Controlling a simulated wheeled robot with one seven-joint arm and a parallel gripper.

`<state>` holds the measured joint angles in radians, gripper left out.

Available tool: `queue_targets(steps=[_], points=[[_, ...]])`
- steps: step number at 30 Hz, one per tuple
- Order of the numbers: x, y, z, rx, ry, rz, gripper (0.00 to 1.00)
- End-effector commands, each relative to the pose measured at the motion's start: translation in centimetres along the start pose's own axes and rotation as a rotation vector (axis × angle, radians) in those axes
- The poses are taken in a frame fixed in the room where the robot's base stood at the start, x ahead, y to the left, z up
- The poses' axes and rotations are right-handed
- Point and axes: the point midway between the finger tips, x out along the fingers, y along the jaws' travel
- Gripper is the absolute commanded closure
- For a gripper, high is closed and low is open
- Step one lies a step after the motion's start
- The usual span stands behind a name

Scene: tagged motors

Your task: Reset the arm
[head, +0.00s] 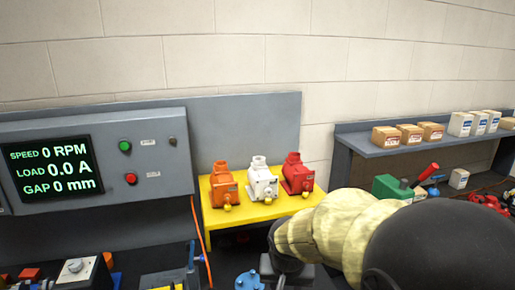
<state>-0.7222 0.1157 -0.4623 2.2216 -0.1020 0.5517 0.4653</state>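My arm comes in from the lower right, with a large black joint and a beige cover in front of the benches. It runs left to a dark part at the bottom edge, below the yellow stand. My gripper's fingers do not show, so I cannot see whether it holds anything. Three motors, orange (223,186), white (262,182) and red (297,175), stand side by side on a yellow stand (254,213). Each has a small yellow piece at its front.
A grey panel (158,160) at left reads 0 RPM, 0.0 A, 0 mm. A blue part (249,281) sits at the bottom edge near my arm. A grey shelf (370,147) at right holds several boxes; a green tool (391,188) lies below. An orange cable (202,245) hangs at left.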

Motion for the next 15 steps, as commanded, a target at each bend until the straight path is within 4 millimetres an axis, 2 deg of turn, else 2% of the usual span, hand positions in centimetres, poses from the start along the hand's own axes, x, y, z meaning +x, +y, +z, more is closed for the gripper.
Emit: queue_targets(steps=[3,15], points=[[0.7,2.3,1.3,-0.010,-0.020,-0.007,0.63],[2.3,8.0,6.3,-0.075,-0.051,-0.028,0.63]])
